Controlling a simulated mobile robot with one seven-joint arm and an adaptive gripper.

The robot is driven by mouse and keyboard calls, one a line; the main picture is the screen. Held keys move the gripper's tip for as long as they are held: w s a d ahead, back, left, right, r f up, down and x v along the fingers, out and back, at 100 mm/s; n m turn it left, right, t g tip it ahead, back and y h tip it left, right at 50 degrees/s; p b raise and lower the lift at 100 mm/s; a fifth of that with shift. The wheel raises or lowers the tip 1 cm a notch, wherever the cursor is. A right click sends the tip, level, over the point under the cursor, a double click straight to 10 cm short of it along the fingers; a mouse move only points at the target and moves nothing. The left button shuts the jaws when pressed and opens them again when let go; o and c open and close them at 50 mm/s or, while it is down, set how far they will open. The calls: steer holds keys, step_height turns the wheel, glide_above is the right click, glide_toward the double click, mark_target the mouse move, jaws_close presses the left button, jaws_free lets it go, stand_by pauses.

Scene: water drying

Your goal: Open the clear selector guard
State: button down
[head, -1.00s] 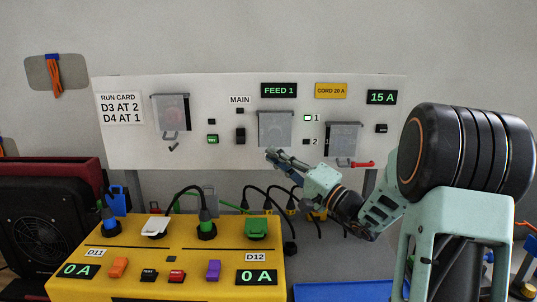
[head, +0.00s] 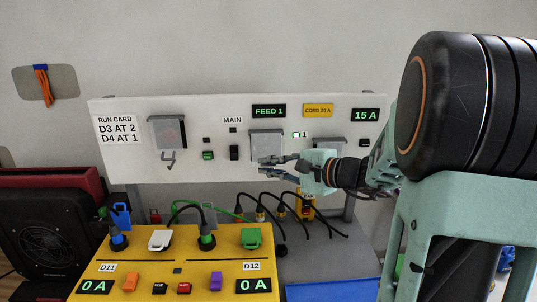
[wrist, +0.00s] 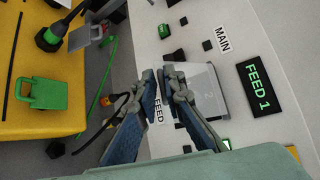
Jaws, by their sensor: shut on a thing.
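The clear selector guard (head: 266,143) is a see-through grey cover below the FEED 1 display. It hangs down over the panel. My gripper (head: 263,166) is at the guard's lower edge, coming from the right. In the wrist view its blue-grey fingers (wrist: 160,74) stand a little apart on either side of the guard's lower edge. They are shut on the guard there; the part held is largely hidden by the fingertips.
A second clear cover (head: 168,132) is at the left of the white panel (head: 200,110). Another cover on the right is mostly behind my arm. The yellow console (head: 190,262) with plugs and cables stands below. Black cables (head: 285,207) hang under my gripper.

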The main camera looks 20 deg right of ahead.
step_height(320, 180, up, 10)
steer(key=m+g+p, duration=0.2)
steer(key=p, duration=0.5)
steer(key=shift+w+r+g+h, duration=0.15)
steer(key=shift+w+g+h, duration=0.1)
steer(key=shift+g+h, duration=0.05)
steer(key=shift+d, duration=0.1)
steer(key=c, duration=2.2)
jaws_free()
steer(key=shift+o, duration=0.2)
steer(key=shift+w, duration=0.1)
